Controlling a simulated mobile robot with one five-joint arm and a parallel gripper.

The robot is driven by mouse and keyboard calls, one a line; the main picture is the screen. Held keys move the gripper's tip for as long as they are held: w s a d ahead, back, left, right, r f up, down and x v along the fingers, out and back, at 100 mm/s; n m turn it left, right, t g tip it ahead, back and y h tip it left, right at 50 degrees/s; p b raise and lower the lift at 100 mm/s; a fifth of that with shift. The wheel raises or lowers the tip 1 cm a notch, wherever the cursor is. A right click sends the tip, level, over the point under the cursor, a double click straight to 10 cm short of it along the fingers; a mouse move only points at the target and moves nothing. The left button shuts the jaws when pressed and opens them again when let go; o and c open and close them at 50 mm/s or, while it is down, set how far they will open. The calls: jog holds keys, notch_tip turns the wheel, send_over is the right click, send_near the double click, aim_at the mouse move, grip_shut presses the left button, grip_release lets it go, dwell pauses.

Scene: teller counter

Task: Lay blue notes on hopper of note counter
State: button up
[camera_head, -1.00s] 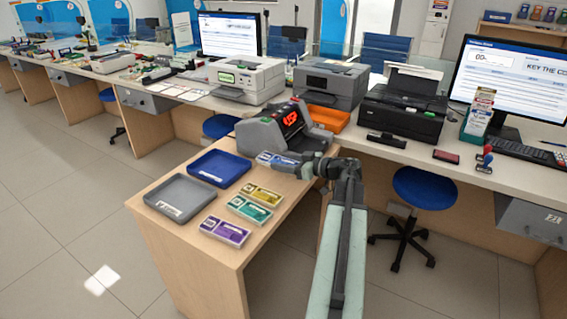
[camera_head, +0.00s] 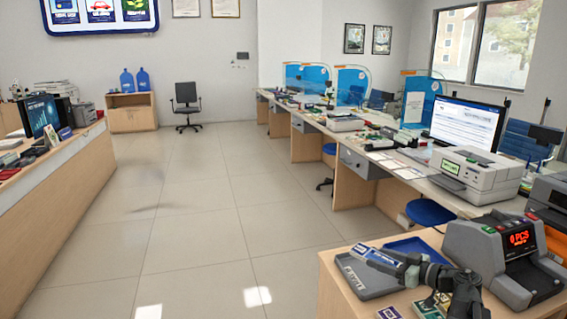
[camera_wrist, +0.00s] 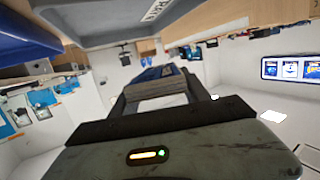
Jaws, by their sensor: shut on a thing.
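My gripper (camera_head: 388,264) is shut on the blue notes (camera_head: 366,257), a banded bundle with a blue and white face. It holds them above the grey tray, apart from the note counter. In the wrist view the blue notes (camera_wrist: 158,72) stick out beyond the fingertips (camera_wrist: 160,92). The grey note counter (camera_head: 480,247), with a red lit display, stands at the right of the side table, to the right of my gripper. Its hopper cannot be made out clearly from this side.
A grey tray (camera_head: 352,274) and a blue tray (camera_head: 425,247) lie on the side table (camera_head: 335,300). Green notes (camera_head: 430,307) and purple notes (camera_head: 388,313) lie near its front, partly cut off or hidden. A white printer (camera_head: 470,172) stands on the counter behind. The floor at left is clear.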

jog(key=s+a+n+g+y, duration=0.3)
jog(key=a, duration=1.3)
jog(key=d+r+m+t+h+p, duration=0.2)
jog(key=d+r+p, duration=0.35)
jog(key=d, duration=0.75)
jog(key=d+r+m+t+h+p, duration=0.25)
jog(key=d+r+p, duration=0.3)
jog(key=d, duration=0.65)
jog(key=s+d+r+m+t+h+p, duration=0.1)
jog(key=s+d, duration=0.4)
jog(key=d, duration=0.5)
jog(key=s+d+r+m+t+h+p, duration=0.1)
jog(key=s+d+r+m+h+p, duration=0.2)
jog(key=d+r+p, duration=0.3)
jog(key=s+d+h, duration=0.1)
jog(key=d, duration=0.4)
jog(key=shift+s+d+r, duration=0.15)
jog(key=shift+s, duration=0.2)
